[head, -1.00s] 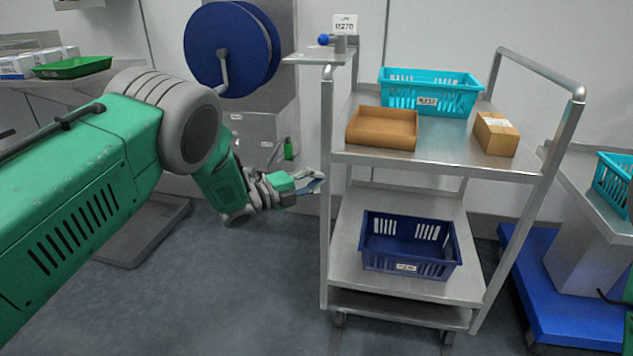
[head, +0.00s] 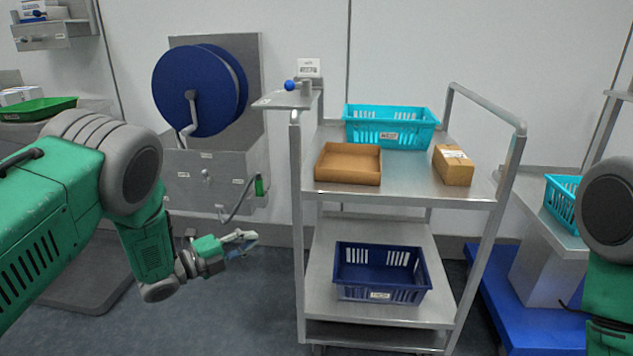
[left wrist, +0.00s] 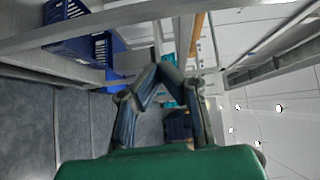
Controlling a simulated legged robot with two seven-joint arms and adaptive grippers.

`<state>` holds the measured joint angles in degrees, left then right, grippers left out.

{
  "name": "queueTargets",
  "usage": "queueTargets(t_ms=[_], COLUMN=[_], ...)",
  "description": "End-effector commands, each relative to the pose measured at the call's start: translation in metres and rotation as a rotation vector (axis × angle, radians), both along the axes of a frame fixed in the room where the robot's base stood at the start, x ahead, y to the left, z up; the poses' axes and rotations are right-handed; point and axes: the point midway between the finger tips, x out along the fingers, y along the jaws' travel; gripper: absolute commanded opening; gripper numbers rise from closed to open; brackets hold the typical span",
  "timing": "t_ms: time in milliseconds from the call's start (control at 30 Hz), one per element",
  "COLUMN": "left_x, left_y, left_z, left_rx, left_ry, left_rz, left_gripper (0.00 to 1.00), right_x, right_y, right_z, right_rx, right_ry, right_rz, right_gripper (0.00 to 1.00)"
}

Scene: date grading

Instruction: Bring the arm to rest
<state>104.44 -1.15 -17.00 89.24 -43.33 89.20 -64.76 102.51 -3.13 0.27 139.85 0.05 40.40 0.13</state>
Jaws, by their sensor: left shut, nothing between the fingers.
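My left arm comes in from the left in the head view, and its gripper (head: 249,240) hangs in free air left of the steel cart (head: 300,240). The left gripper is shut and empty, its fingertips apart from the cart's near left post. In the left wrist view the two fingers (left wrist: 166,72) meet at their tips with nothing between them. A part of my right arm shows at the right edge of the head view; its gripper is out of the picture.
The cart carries a turquoise crate (head: 360,133), a brown tray (head: 348,165) and a carton (head: 453,166) on top, and a navy crate (head: 380,292) below. A blue reel (head: 190,90) is on the wall behind. A blue platform (head: 510,310) stands right.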

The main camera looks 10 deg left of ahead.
Motion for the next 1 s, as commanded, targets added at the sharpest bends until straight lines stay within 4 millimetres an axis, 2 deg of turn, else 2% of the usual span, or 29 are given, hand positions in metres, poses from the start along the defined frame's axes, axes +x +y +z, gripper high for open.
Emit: queueTargets(t_ms=[67,167,267,300,367,400,467,500,600,700,833,1000], left_x=[-0.012,-0.047,-0.109,-0.137,-0.181,-0.211,-0.256,-0.285,-0.35,-0.397,-0.431,-0.44], left_y=[0.003,0.014,0.024,0.027,0.03,0.031,0.032,0.033,0.033,0.033,0.032,0.032], left_z=[-0.014,-0.05,-0.089,-0.102,-0.116,-0.122,-0.128,-0.129,-0.125,-0.116,-0.108,-0.106], left_rx=[-0.054,-0.183,-0.335,-0.39,-0.462,-0.504,-0.56,-0.59,-0.645,-0.676,-0.696,-0.701], left_ry=[0.131,0.435,0.779,0.902,1.065,1.165,1.297,1.372,1.519,1.609,1.662,1.676], left_rz=[0.074,0.268,0.519,0.619,0.766,0.864,1.01,1.106,1.321,1.489,1.616,1.654], left_gripper=[0.0,0.0,0.0,0.0,0.0,0.0,0.0,0.0,0.0,0.0,0.0,0.0], right_x=[0.0,0.0,0.0,0.001,0.001,0.001,0.001,0.001,0.001,0.001,0.0,0.0], right_y=[0.0,0.0,0.0,0.0,0.0,0.0,0.0,0.0,0.0,0.0,0.0,0.0], right_z=[0.01,0.028,0.046,0.052,0.06,0.065,0.072,0.076,0.084,0.09,0.093,0.093], right_rx=[0.0,0.0,0.0,0.0,0.0,0.0,0.0,0.0,0.0,0.0,0.0,0.0], right_ry=[0.0,0.0,-0.001,-0.001,-0.001,-0.001,-0.001,-0.001,0.0,0.0,0.0,0.0], right_rz=[0.0,0.0,0.0,0.0,0.0,0.0,0.0,0.0,0.0,0.0,0.0,0.0], right_gripper=[0.41,0.41,0.41,0.41,0.41,0.41,0.41,0.41,0.41,0.41,0.41,0.41])
